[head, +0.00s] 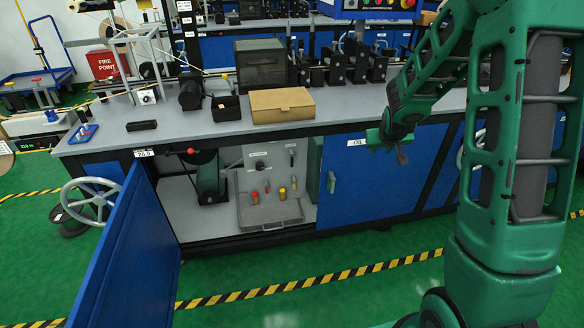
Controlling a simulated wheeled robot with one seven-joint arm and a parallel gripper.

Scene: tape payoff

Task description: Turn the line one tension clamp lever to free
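I cannot tell for certain which part is the line one tension clamp lever; labels are too small to read. Candidates are a red-knobbed lever (191,151) in the open cabinet, a dark rotary handle (260,165) on the cabinet's grey back panel, and a small white unit with a dark knob (147,97) on the bench by the tape frame. My gripper (402,157) hangs in front of the closed blue door, right of the open cabinet and apart from all of these. Its fingers are too small and edge-on to show whether they are open.
An open blue door (128,252) juts forward at left. A handwheel (91,201) is beside it. A cardboard box (281,105) and black bin (226,108) stand on the grey bench (350,103). A grey tray (270,213) with red and yellow handles sits inside the cabinet.

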